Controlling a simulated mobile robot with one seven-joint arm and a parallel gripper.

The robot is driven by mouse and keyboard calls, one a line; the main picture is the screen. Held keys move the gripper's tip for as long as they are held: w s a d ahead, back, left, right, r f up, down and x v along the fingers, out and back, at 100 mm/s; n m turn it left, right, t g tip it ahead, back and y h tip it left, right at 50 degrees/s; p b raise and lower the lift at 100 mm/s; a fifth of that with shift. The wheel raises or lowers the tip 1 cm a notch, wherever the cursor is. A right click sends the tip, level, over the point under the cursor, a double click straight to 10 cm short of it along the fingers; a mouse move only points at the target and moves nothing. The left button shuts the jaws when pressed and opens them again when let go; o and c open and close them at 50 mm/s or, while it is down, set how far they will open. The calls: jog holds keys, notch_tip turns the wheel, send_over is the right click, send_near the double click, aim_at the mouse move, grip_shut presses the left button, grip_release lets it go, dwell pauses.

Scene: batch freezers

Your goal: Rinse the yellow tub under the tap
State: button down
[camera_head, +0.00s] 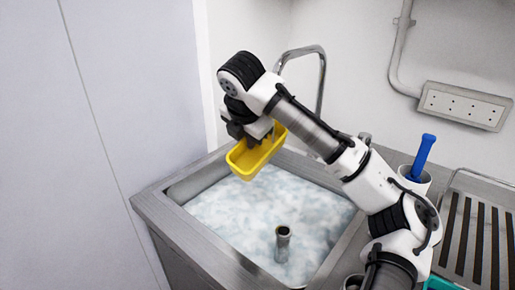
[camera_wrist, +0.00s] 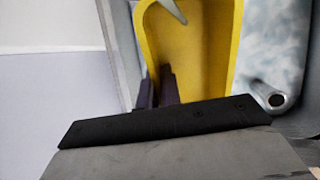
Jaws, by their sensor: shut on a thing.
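The yellow tub (camera_head: 243,162) hangs tilted in the air above the sink's left back part in the head view. My gripper (camera_head: 262,134) is shut on the tub's edge from above; the arm partly hides the grip. In the wrist view, the dark fingers (camera_wrist: 158,92) meet the near end of the yellow tub (camera_wrist: 190,50), whose inside shows. The tap (camera_head: 318,58) is a curved metal spout behind my arm, and its lower part is hidden. I cannot tell from these views whether the tub is right under its outlet.
The metal sink (camera_head: 190,236) holds bluish-white foamy water with an upright metal pipe (camera_head: 283,240) standing in it. A blue-handled tool (camera_head: 424,152) stands in a white container at the right. A slotted drainer (camera_head: 474,240) lies further right. A tall pale panel (camera_head: 95,130) flanks the left.

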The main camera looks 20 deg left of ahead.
jog(key=shift+a, duration=0.1)
jog(key=shift+s+d, duration=0.35)
jog(key=shift+s, duration=0.95)
jog(key=shift+s+d, duration=0.3)
jog(key=shift+s, duration=1)
jog(key=shift+s+d, duration=0.35)
jog(key=shift+s, duration=0.95)
jog(key=s+d+r+p, duration=0.1)
jog(key=s+r+p, duration=0.3)
jog(key=s+p, duration=0.1)
jog(key=shift+d+f, duration=0.1)
jog(key=shift+d, duration=0.05)
